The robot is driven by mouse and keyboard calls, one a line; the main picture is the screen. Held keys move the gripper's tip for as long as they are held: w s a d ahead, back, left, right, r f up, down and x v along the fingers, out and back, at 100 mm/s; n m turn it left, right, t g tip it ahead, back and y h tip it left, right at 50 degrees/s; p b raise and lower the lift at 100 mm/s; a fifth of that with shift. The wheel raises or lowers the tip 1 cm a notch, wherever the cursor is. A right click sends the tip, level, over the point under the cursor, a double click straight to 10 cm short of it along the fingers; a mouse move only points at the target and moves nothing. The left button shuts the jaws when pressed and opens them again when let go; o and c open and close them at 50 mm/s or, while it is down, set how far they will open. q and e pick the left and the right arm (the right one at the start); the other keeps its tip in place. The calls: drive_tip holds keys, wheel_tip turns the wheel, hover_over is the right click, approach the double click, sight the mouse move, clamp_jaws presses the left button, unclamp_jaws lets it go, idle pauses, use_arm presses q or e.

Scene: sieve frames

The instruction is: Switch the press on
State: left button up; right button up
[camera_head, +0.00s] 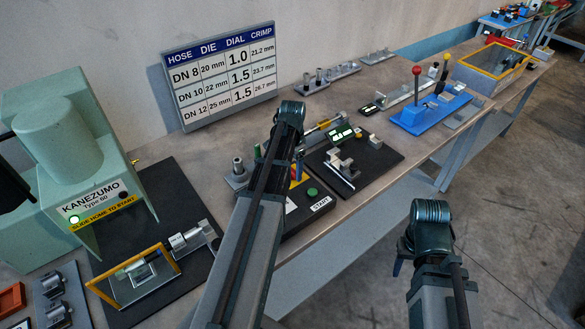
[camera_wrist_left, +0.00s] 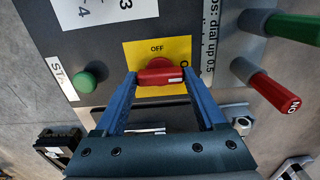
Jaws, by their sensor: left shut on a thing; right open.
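The switch is a red knob (camera_wrist_left: 160,73) on a yellow plate (camera_wrist_left: 150,50) marked OFF, seen in the left wrist view. My left gripper (camera_wrist_left: 160,80) is shut on the knob, with a blue finger at each end of it. In the head view, my left wrist (camera_head: 287,130) hides most of the switch. The control box (camera_head: 300,215) carries a green button (camera_head: 312,191) beside a START label.
A red-tipped handle (camera_wrist_left: 275,93) and a green one (camera_wrist_left: 292,27) stand close to the right of my left fingers. A yellow-framed guard (camera_head: 135,275) stands before the press. A black board with fixtures (camera_head: 385,160) lies right of the box. A chart (camera_head: 222,75) leans on the wall.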

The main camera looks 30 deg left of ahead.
sight(293, 170)
use_arm(q)
drive_tip(key=o, duration=1.3)
drive_tip(key=shift+r, duration=0.1)
wheel_tip(293, 170, up, 14)
drive_tip(key=p, duration=1.4)
drive_tip(key=shift+f, duration=0.2)
